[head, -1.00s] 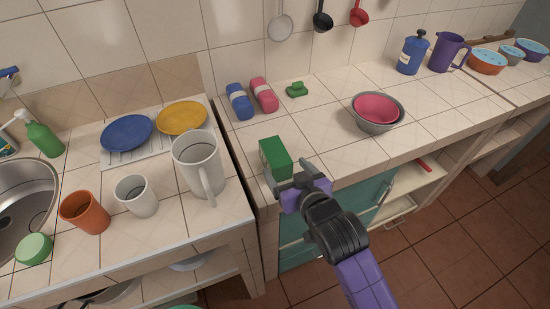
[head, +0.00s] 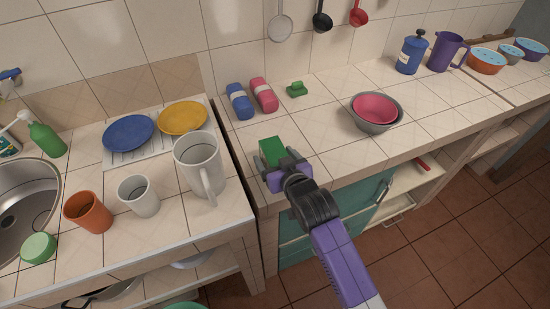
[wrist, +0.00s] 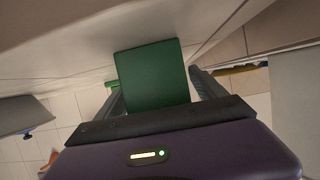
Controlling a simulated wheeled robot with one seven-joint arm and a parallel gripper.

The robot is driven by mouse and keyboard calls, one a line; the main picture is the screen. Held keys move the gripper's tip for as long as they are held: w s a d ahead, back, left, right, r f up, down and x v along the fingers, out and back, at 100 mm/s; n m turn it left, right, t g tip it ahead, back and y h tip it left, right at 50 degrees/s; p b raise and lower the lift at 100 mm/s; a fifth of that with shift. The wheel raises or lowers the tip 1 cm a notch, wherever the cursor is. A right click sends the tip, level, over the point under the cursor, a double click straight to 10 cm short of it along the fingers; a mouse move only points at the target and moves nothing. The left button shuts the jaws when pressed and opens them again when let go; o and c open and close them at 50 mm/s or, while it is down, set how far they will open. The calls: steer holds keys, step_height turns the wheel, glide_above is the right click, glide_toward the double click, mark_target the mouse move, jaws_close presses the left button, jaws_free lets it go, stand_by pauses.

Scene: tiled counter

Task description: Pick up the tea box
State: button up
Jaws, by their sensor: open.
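The tea box is the green box (head: 272,150) standing near the front left corner of the right counter. My gripper (head: 273,173) is right in front of it, with the fingers at its two sides, and hides its lower part in the head view. In the wrist view the green box (wrist: 153,74) lies between the two open fingers (wrist: 160,97). I cannot tell whether either finger touches it.
A white pitcher (head: 200,165) stands close by on the left counter. Blue (head: 239,101) and pink (head: 264,95) wrapped bundles lie behind the box. Nested bowls (head: 377,110) stand to the right, with clear tile between. The counter's front edge is just below the box.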

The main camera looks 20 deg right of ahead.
steer(key=c, duration=1.5)
steer(key=shift+c, duration=0.2)
steer(key=shift+r, duration=0.1)
